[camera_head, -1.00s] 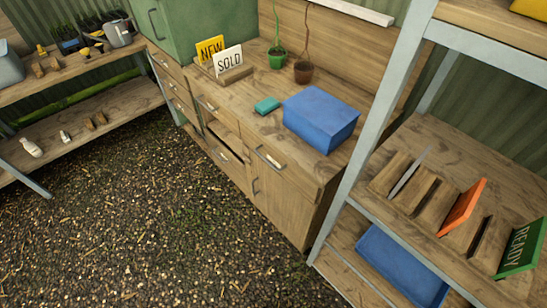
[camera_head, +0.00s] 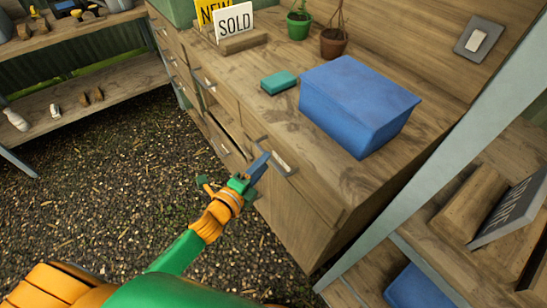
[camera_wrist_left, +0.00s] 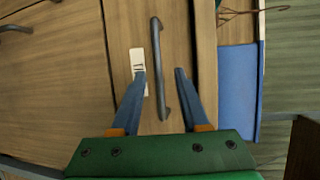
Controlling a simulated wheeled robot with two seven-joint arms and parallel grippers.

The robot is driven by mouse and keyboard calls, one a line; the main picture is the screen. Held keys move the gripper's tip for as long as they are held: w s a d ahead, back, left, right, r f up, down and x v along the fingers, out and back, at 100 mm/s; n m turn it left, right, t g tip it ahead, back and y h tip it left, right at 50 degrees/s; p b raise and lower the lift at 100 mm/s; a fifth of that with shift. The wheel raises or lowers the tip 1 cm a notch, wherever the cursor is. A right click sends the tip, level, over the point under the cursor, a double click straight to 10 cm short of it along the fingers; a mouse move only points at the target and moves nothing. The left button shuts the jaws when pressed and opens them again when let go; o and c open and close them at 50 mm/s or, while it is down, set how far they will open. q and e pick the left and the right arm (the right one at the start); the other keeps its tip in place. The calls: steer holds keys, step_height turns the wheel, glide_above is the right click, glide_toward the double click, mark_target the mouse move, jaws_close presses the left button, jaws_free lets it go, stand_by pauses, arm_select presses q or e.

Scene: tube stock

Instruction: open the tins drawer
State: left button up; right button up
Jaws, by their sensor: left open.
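The drawer at the right end of the workbench's upper row has a wooden front (camera_wrist_left: 178,45), a grey bar handle (camera_wrist_left: 156,45) and a pale label (camera_wrist_left: 138,62) too small to read. In the head view, the label and handle (camera_head: 284,164) show just past my fingers. My left gripper (camera_head: 262,165) is open in front of this drawer. In the left wrist view its two blue fingers (camera_wrist_left: 161,78) lie either side of the handle, with gaps on both sides. The drawer looks shut. My right gripper is out of view.
On the bench (camera_head: 290,125) stand a blue box (camera_head: 358,105), a teal block (camera_head: 279,82), potted plants (camera_head: 299,25) and a SOLD sign (camera_head: 234,22). A grey-framed shelf (camera_head: 440,190) stands close on the right. The gravel floor (camera_head: 110,185) is clear.

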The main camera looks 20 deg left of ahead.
arm_select(q)
steer(key=x, duration=0.4)
steer(key=shift+s+f, duration=0.1)
steer(key=shift+f, duration=0.1)
steer(key=shift+s+r, duration=0.1)
steer(key=shift+s, duration=0.05)
steer(key=c, duration=0.7)
jaws_close()
steer(key=shift+r, duration=0.15)
